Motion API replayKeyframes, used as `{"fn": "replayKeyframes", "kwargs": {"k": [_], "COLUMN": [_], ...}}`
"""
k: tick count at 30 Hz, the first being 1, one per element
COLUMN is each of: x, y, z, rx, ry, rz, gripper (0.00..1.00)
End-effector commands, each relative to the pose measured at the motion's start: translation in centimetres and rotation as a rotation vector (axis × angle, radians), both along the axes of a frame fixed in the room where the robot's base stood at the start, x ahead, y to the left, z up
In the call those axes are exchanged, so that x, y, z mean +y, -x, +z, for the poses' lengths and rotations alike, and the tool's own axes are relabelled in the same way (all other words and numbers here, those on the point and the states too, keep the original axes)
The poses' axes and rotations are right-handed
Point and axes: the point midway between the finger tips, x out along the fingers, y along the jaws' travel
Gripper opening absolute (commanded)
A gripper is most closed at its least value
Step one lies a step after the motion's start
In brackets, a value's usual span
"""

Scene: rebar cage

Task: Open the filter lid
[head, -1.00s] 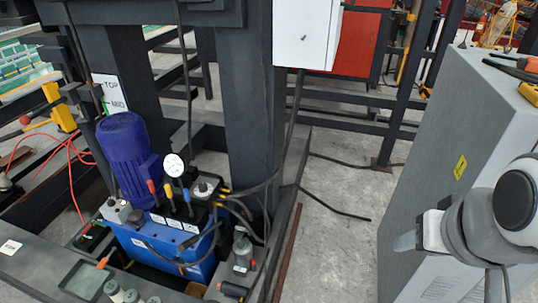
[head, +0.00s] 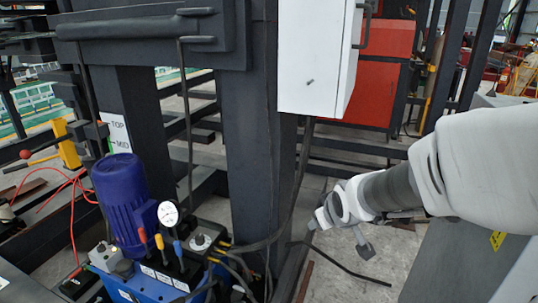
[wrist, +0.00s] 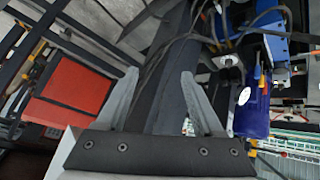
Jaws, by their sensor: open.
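The hydraulic unit stands at the lower left of the head view, with a blue tank (head: 150,285), a blue motor (head: 126,196), a white gauge (head: 168,213) and coloured levers. In the wrist view my gripper (wrist: 159,76) is open and empty, both fingers spread before the post. The motor (wrist: 252,100) shows at the right there, beyond the fingers.
The dark post (head: 250,130) stands between unit and gripper. A white box (head: 318,60) hangs on it above my gripper. Black hoses and a cable (head: 345,268) run low. A red cabinet (head: 378,75) is behind. A grey cabinet (head: 440,262) stands at right.

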Motion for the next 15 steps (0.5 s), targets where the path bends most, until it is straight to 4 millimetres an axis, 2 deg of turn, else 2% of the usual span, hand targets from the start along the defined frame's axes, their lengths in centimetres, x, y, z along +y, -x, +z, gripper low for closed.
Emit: {"fn": "replayKeyframes", "kwargs": {"k": [1, 6, 12, 15], "x": [0.6, 3.2, 6.6, 8.4], "y": [-1.4, -5.4, -8.5, -9.3], "z": [-2.6, -8.4, -16.0, -19.8], "rx": [-0.006, -0.067, -0.143, -0.184], "ry": [0.003, -0.003, -0.041, -0.073], "rz": [0.032, 0.146, 0.266, 0.318], "gripper": [0.69, 0.69, 0.69, 0.69]}}
